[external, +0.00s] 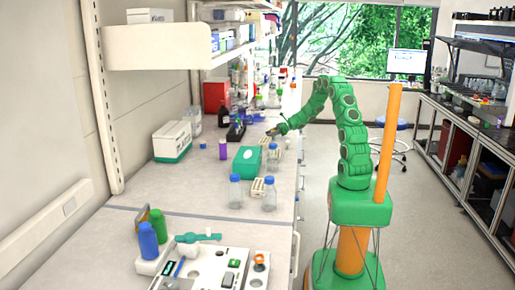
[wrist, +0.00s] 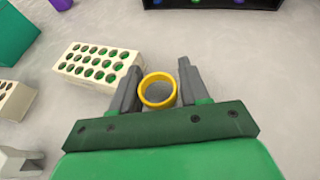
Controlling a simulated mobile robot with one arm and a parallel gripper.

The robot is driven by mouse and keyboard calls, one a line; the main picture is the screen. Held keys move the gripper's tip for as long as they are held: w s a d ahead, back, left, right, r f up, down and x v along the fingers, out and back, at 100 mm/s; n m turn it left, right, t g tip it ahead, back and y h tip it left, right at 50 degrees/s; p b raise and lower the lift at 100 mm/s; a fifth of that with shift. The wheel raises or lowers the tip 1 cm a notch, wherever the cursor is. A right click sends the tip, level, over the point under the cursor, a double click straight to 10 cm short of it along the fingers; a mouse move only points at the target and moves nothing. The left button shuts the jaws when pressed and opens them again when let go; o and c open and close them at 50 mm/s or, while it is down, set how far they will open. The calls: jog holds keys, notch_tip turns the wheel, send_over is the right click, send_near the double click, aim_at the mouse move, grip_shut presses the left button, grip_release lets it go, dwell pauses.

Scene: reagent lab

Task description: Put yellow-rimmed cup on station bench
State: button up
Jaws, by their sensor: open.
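The yellow-rimmed cup (wrist: 144,94) stands upright between the fingers of my gripper (wrist: 156,84) in the wrist view, seen from above with its round rim facing the camera. The fingers are spread on either side of it; whether either touches it I cannot tell. In the external view my gripper (external: 272,132) is low over the far part of the long bench, and I cannot make out the cup there. The near bench section (external: 110,235) carries a white station (external: 205,268) with round holes, at the front of the external view.
A cream rack (wrist: 112,66) with several holes lies just left of the cup. A green box (external: 247,161), blue-capped bottles (external: 235,193) (external: 270,195) and a purple bottle (external: 222,150) stand on the bench. Blue and green bottles (external: 148,240) (external: 158,225) stand at the white station.

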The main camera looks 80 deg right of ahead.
jog(key=v, duration=1.2)
jog(key=w+a+r+n+g+y, duration=0.2)
jog(key=w+a+n, duration=0.15)
jog(key=a, duration=0.55)
jog(key=w+a+r+n+g+y, duration=0.2)
jog(key=w+a+r+n, duration=0.15)
jog(key=a, duration=0.55)
jog(key=s+a+r+n+g, duration=0.25)
jog(key=a+n+g, duration=0.4)
jog(key=a, duration=1.15)
jog(key=s+a+r+n+g+h, duration=0.1)
jog(key=s+a+n+g+h, duration=0.1)
jog(key=s+a+n, duration=0.5)
jog(key=s+a+r+n+g+h, duration=0.1)
jog(key=s+a+n+h, duration=0.4)
jog(key=s+n, duration=0.5)
jog(key=s+a+g, duration=0.1)
jog(key=s+a, duration=0.1)
jog(key=s, duration=0.3)
jog(key=shift+s+a, duration=0.25)
jog(key=shift+o, duration=0.2)
jog(key=shift+s+d+r+n+h, duration=0.1)
jog(key=shift+s+d+n+h, duration=0.15)
jog(key=shift+s+n+h, duration=0.5)
jog(key=shift+o, duration=1.2)
